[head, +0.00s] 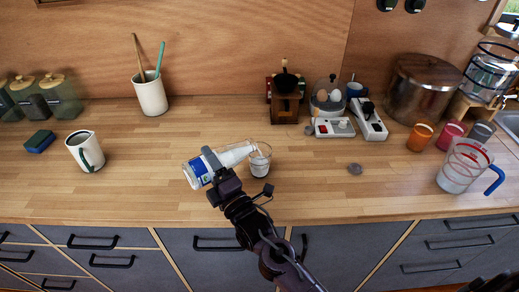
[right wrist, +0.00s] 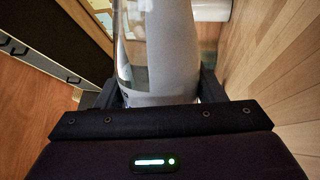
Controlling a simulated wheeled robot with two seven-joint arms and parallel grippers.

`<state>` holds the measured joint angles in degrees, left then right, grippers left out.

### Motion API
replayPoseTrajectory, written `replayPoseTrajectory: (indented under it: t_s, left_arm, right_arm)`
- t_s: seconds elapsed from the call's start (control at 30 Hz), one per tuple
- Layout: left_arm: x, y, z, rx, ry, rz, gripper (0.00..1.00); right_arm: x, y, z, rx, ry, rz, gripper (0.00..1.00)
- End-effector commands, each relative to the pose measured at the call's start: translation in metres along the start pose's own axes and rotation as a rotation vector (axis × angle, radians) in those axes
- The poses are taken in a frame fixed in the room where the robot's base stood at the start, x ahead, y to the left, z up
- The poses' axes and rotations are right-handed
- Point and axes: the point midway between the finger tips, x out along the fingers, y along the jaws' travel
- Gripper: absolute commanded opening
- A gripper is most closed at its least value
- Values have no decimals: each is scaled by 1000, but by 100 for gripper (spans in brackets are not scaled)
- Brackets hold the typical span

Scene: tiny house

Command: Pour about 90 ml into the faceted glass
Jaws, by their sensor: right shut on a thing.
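My right gripper (head: 222,184) is shut on a clear glass bottle (head: 197,172) with a blue and white label and white liquid inside. The bottle is tipped far over, nearly level, its neck pointing right to the rim of the faceted glass (head: 260,160). The glass stands upright on the wooden counter with some white liquid in it; its exact level is hard to read. Whether a stream is running I cannot tell. In the right wrist view the bottle (right wrist: 165,50) fills the space between the fingers. My left gripper is not in view.
Counter between is clear.

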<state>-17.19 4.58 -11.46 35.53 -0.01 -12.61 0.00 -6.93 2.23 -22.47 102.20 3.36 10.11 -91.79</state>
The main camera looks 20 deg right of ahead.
Motion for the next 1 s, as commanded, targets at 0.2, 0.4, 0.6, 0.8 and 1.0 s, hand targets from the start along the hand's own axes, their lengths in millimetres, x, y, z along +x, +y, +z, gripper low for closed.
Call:
replayPoseTrajectory:
  t_s: [0.2,0.4,0.6,0.8,1.0]
  left_arm:
    - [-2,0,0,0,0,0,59]
    - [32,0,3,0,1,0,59]
    - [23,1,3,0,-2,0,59]
    - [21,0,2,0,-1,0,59]
    - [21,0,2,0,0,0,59]
  right_arm:
    - [1,4,0,10,-3,6,17]
    - [-7,-27,-5,-236,63,4,17]
    - [-6,-21,-7,-351,93,8,17]
    - [-6,-22,-4,-408,108,6,17]
    - [-6,-22,-4,-405,107,6,17]
